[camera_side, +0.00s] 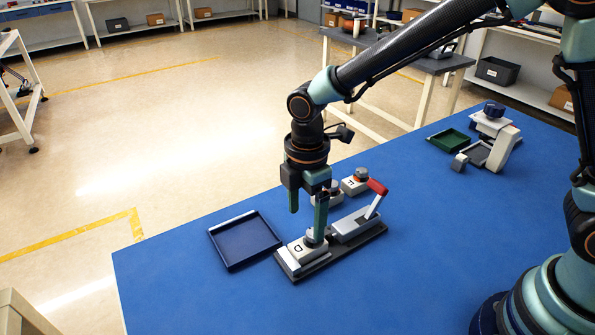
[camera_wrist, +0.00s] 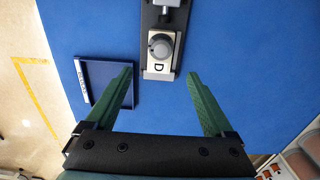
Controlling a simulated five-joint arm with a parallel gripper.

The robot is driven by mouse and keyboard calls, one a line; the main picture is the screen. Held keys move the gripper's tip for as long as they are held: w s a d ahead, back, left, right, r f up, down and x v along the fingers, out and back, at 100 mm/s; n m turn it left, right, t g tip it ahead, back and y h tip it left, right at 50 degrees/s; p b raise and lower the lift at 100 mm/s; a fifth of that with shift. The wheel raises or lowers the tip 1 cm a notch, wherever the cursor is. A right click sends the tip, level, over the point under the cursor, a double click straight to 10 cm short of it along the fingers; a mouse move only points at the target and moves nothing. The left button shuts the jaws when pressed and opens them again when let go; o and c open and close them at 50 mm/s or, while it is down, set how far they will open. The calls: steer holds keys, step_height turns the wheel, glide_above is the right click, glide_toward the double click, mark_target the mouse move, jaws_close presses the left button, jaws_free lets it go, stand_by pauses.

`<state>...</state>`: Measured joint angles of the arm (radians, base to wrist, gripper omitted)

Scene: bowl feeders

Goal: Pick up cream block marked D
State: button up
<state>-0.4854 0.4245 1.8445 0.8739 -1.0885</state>
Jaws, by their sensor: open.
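The cream block marked D (camera_side: 298,253) sits at the left end of a dark fixture (camera_side: 335,254), with a grey round knob on top. The wrist view shows the block (camera_wrist: 159,67) with its letter facing my gripper, ahead of and between the fingers. My gripper (camera_side: 306,225) is open above the block, its green fingers pointing down. In the side view one finger overlaps the knob; I cannot tell whether it touches. A clamp with a red handle (camera_side: 377,187) stands at the fixture's right end.
A shallow navy tray (camera_side: 245,242) lies left of the fixture. Two more knobbed blocks stand behind it, one (camera_side: 355,184) clear and one (camera_side: 335,197) partly hidden by my gripper. A green tray (camera_side: 447,140) and a pale device (camera_side: 497,133) stand far right. The blue table front is clear.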

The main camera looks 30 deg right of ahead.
mark_target(308, 235)
steer(key=shift+d+f, duration=0.2)
steer(key=shift+f, duration=1.8)
steer(key=shift+d+f, duration=0.15)
steer(key=shift+f, duration=1.8)
jaws_close()
steer(key=shift+r, duration=0.1)
